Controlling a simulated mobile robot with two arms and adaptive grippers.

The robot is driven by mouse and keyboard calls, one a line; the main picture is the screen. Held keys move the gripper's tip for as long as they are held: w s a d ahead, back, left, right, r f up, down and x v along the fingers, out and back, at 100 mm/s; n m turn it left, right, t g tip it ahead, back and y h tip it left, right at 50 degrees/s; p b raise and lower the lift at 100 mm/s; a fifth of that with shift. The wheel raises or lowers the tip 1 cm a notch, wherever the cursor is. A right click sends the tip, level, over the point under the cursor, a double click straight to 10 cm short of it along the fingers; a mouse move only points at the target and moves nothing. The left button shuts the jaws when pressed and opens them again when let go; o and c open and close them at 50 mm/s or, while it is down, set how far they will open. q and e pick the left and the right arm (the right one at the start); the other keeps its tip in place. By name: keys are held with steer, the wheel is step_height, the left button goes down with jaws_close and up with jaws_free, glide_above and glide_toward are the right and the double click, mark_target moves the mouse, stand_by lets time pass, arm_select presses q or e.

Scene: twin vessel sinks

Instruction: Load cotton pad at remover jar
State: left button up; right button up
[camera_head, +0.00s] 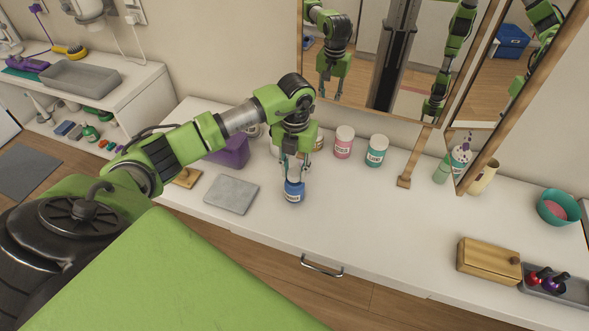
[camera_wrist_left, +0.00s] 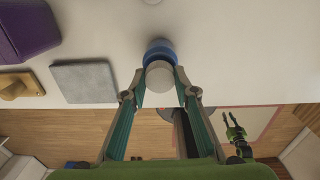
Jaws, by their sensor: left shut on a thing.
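The blue remover jar (camera_head: 293,191) stands upright on the white counter, in front of the row of other jars. My left gripper (camera_head: 293,178) points down right above its top. In the left wrist view the left gripper (camera_wrist_left: 159,88) is shut on a pale round piece, which looks like the cotton pad (camera_wrist_left: 159,76). It overlaps the blue jar (camera_wrist_left: 160,47) behind it; I cannot tell if they touch. My right gripper (camera_wrist_left: 236,131) shows small at the lower right of the wrist view, over the floor, away from the counter; its finger gap is unclear.
A grey square slab (camera_head: 231,194) and a purple box (camera_head: 230,151) lie left of the jar. A pink jar (camera_head: 343,143) and a teal jar (camera_head: 376,151) stand behind, near the mirror. A wooden box (camera_head: 488,260) is at right. The counter between is clear.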

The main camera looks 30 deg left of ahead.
mark_target(295, 172)
arm_select(q)
steer(key=shift+f+b, duration=0.4)
steer(key=shift+f, duration=0.15)
steer(key=shift+s, duration=0.1)
stand_by(1.3)
steer(key=shift+r+p, duration=0.55)
steer(key=shift+r, duration=0.25)
steer(key=shift+r+p, duration=1.75)
steer(key=shift+r, duration=0.95)
